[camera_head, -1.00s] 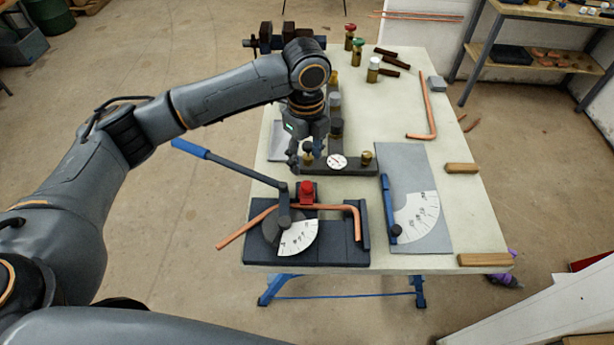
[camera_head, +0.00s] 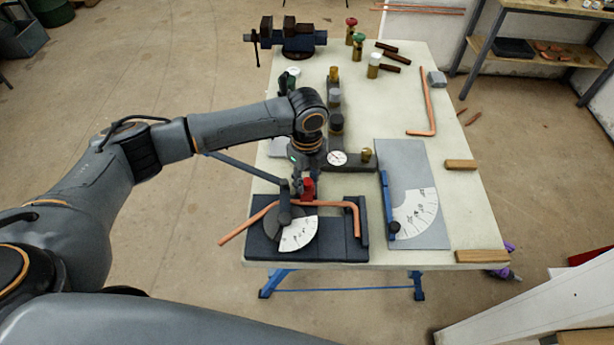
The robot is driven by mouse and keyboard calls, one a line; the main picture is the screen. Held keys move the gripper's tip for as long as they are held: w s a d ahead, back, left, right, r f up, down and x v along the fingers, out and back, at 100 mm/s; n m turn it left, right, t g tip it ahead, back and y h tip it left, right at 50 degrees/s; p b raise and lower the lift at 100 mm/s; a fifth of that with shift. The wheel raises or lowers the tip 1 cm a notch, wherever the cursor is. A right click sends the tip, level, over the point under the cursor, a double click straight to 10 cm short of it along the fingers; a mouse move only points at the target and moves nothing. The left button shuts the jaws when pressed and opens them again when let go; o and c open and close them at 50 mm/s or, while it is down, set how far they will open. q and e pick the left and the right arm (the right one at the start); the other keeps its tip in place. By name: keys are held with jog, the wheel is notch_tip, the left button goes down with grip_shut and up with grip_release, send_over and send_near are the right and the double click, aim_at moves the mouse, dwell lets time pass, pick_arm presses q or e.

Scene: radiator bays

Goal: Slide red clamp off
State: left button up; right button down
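The red clamp (camera_head: 308,188) sits on the dark pipe bender (camera_head: 340,247), at the back of the bent copper pipe (camera_head: 335,204). My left gripper (camera_head: 299,187) points down right beside the clamp, at its left and back. Its fingers are small and partly hidden, so I cannot tell whether they touch the clamp or how far they are open. The bender's lever (camera_head: 240,166) runs up to the left and passes partly behind my arm. A white angle scale (camera_head: 298,234) lies at the bender's front. My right gripper is not in view.
A grey plate with a white protractor and blue arm (camera_head: 415,205) lies right of the bender. Behind the gripper stands a dark manifold with a gauge (camera_head: 338,158). Wooden blocks (camera_head: 482,256) lie at the right edge. A vise (camera_head: 287,38) is at the back.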

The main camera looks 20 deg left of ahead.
pick_arm(q)
grip_shut()
jog(key=shift+w+a, duration=0.2)
jog(key=shift+w, duration=0.5)
jog(key=shift+w+a, duration=0.2)
jog(key=shift+w, duration=0.5)
jog(key=shift+w+a, duration=0.1)
jog(key=shift+w, duration=0.1)
jog(key=shift+r, duration=0.15)
jog(key=shift+o, duration=1.8)
grip_release()
jog(key=shift+o, duration=0.8)
jog(key=shift+w, duration=0.1)
